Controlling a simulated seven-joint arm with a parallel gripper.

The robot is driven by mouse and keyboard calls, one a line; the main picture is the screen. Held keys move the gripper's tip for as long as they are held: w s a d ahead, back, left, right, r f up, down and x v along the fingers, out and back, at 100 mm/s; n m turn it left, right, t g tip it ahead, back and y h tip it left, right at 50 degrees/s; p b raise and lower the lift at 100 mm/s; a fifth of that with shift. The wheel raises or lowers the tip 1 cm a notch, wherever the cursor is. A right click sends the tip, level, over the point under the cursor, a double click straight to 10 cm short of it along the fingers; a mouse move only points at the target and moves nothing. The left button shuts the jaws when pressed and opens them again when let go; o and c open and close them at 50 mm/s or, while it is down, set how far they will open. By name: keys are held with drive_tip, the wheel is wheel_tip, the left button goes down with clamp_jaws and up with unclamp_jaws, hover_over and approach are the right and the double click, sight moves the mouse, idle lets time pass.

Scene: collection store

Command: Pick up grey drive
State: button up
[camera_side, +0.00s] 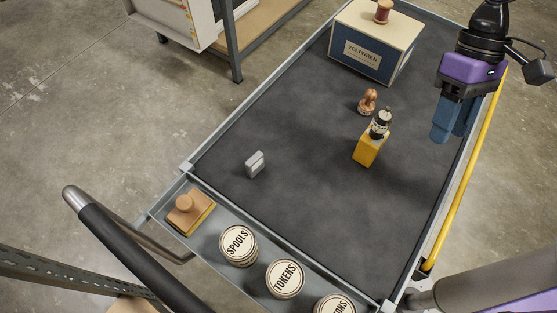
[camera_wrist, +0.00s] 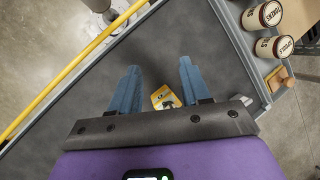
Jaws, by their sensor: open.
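The grey drive (camera_side: 255,164) is a small light-grey block standing on the dark cart top, at the left-middle in the side view. My gripper (camera_side: 455,135) has blue fingers and hangs above the right edge of the cart, well away from the drive. In the wrist view my gripper (camera_wrist: 158,85) shows its two fingers spread apart with nothing held between them.
A yellow bottle (camera_side: 370,148) and a small copper figure (camera_side: 367,101) stand between my gripper and the drive. A Voltwren box (camera_side: 345,62) with a spool (camera_side: 383,11) on top is behind. Labelled tubs (camera_side: 238,244) and a wooden stamp (camera_side: 190,208) fill the front tray.

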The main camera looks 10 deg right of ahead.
drive_tip(key=w+a+f+m+g+y, duration=0.25)
drive_tip(key=w+a+m, duration=0.2)
drive_tip(key=a, duration=0.25)
drive_tip(key=w+a+f+m+g+y, duration=0.1)
drive_tip(key=w+a+f+m+y, duration=0.15)
drive_tip(key=w+a, duration=0.35)
drive_tip(key=m+y, duration=0.4)
drive_tip(key=m, duration=0.3)
approach(256, 156)
drive_tip(key=x, duration=1.2)
clamp_jaws()
